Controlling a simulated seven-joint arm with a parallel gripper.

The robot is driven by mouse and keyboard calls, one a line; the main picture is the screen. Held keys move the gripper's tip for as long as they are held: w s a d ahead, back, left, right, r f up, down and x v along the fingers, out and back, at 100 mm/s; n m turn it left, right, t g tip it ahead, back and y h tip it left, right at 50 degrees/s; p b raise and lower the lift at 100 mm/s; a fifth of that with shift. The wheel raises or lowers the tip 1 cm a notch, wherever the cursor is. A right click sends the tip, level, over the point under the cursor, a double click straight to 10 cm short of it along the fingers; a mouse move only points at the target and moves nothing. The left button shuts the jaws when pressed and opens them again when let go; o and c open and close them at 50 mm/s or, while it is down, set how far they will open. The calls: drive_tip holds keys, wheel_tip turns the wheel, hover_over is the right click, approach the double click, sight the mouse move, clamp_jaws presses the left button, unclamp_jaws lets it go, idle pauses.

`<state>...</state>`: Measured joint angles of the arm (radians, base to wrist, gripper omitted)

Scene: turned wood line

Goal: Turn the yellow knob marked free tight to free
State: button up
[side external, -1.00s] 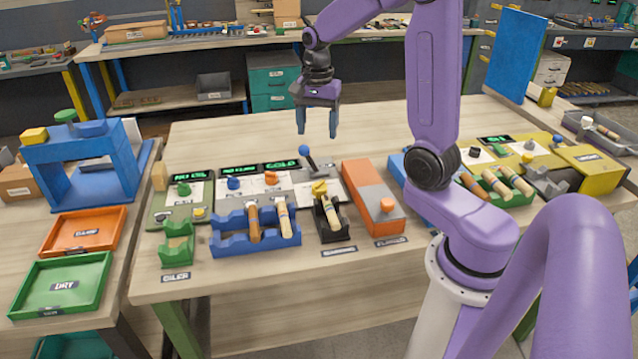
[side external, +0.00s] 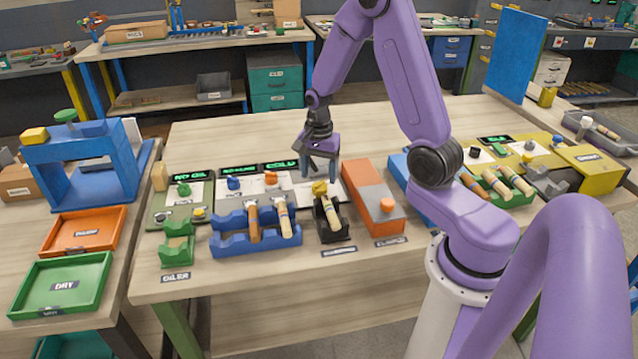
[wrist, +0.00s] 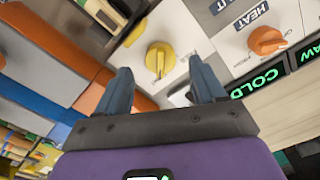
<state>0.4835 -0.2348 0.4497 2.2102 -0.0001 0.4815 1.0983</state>
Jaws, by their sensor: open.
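The yellow knob (side external: 320,187) sits on a white-faced panel behind the black cradle. In the wrist view the yellow knob (wrist: 160,58) has a raised bar grip, and small print beside it is too blurred to read. My gripper (side external: 320,170) is above the knob in the side view. In the wrist view my gripper (wrist: 165,85) is open, with its two grey-blue fingers apart and nothing between them. The knob shows beyond the fingertips, between their lines. I cannot tell the exact gap from fingertips to knob.
A black cradle (side external: 334,237) holding a turned wood piece stands in front of the knob. An orange block (side external: 365,185) stands to the right. An orange knob marked heat (wrist: 266,40) and a lit COLD display (wrist: 262,80) are close by.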

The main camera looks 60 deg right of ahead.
sight(319, 183)
drive_tip(key=shift+f, duration=2.05)
drive_tip(key=c, duration=1.1)
